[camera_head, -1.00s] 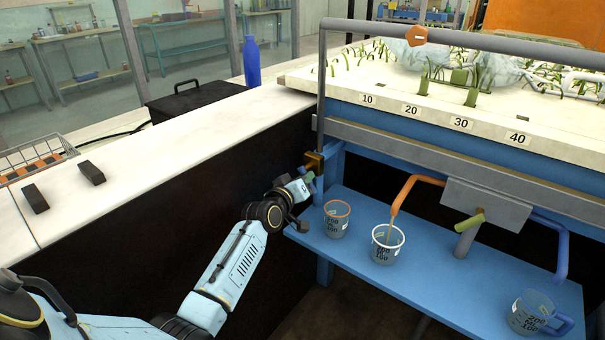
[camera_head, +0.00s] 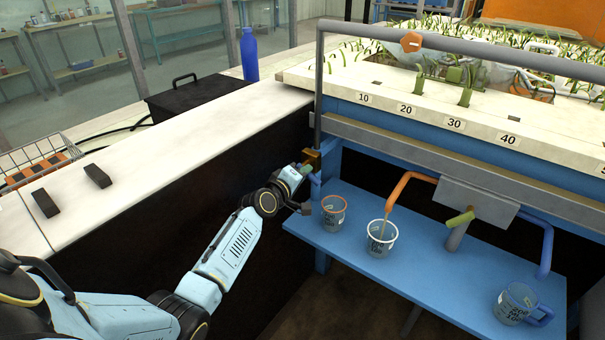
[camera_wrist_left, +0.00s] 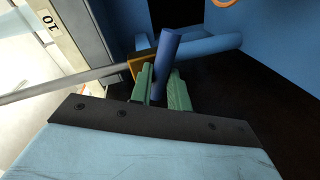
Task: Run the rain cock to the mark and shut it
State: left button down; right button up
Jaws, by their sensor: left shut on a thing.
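My left gripper (camera_head: 306,172) is at the rain cock, a brass block (camera_head: 313,158) at the left front corner of the flume, under an upright grey pipe. In the left wrist view its green fingertips (camera_wrist_left: 160,88) are shut on the cock's blue lever (camera_wrist_left: 166,60), which stands up between them. The brass body (camera_wrist_left: 143,64) shows just behind the lever. From the head the fingers and lever are small and partly hidden by the wrist. The flume edge carries marks 10 to 40 (camera_head: 454,124). My right gripper is out of view.
A blue shelf (camera_head: 345,255) below the flume holds an orange-rimmed cup (camera_head: 333,211), a white-rimmed cup (camera_head: 382,238) under the orange spout (camera_head: 400,186) with a thin brownish stream, and a blue-handled cup (camera_head: 518,305). A blue bottle (camera_head: 249,55) stands on the white wall top.

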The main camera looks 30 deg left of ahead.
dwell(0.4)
pick_arm(q)
jog(key=c, duration=1.3)
grip_release()
jog(key=shift+c, duration=0.2)
